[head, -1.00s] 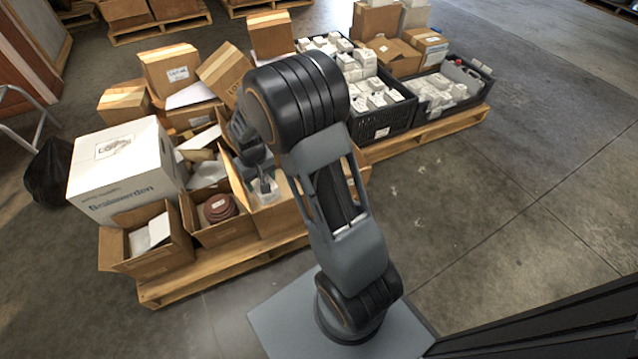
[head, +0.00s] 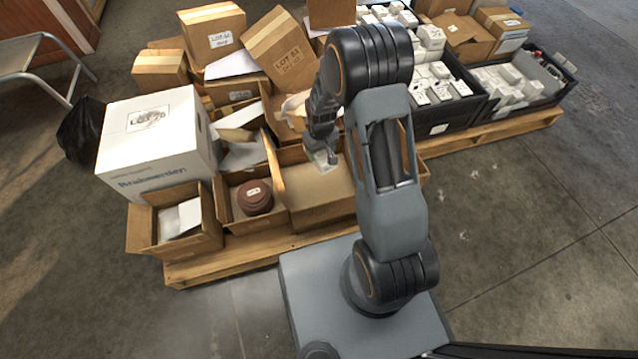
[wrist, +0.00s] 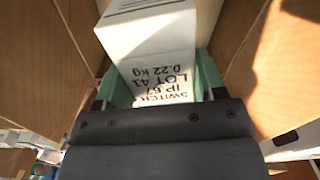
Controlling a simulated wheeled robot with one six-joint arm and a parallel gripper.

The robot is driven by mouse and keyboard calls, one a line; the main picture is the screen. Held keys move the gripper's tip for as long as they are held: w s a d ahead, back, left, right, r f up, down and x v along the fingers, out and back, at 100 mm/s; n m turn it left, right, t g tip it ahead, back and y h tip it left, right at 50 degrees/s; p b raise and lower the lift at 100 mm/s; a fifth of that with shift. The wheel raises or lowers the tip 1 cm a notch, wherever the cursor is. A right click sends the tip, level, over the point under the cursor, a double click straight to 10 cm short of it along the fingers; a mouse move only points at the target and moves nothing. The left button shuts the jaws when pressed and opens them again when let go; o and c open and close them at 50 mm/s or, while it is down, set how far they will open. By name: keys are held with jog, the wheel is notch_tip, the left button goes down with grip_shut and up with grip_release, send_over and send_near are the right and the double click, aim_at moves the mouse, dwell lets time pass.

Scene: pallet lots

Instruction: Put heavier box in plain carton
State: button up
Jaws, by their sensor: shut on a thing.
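My gripper (head: 322,160) is shut on a small white box (wrist: 155,60). Its printed face reads "SWITCH IP 67 LOT 41 0.22 kg" upside down in the wrist view, between the green finger pads. The box also shows small under my gripper in the head view (head: 326,157). An open brown carton with no visible label (head: 318,196) stands on the pallet, and my gripper is at its far side. Cardboard walls rise on both sides of the box in the wrist view. I cannot tell whether the box touches the carton. No other box's weight is legible.
Left of that carton are a carton with a reddish-brown round stack (head: 256,197), a carton with white paper (head: 180,219) and a large white box (head: 158,140). Labelled brown boxes (head: 213,33) stand behind. Black crates (head: 440,118) hold white boxes at right. The right floor is clear.

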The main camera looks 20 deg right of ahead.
jog(key=n+b, duration=0.2)
jog(key=b, duration=0.2)
send_over(320, 186)
notch_tip(320, 186, down, 14)
jog(key=shift+r, duration=0.1)
jog(key=shift+f+b, duration=0.85)
jog(key=shift+f, duration=1.05)
jog(key=shift+f, duration=0.1)
jog(key=o, duration=1)
jog(key=shift+o, duration=0.2)
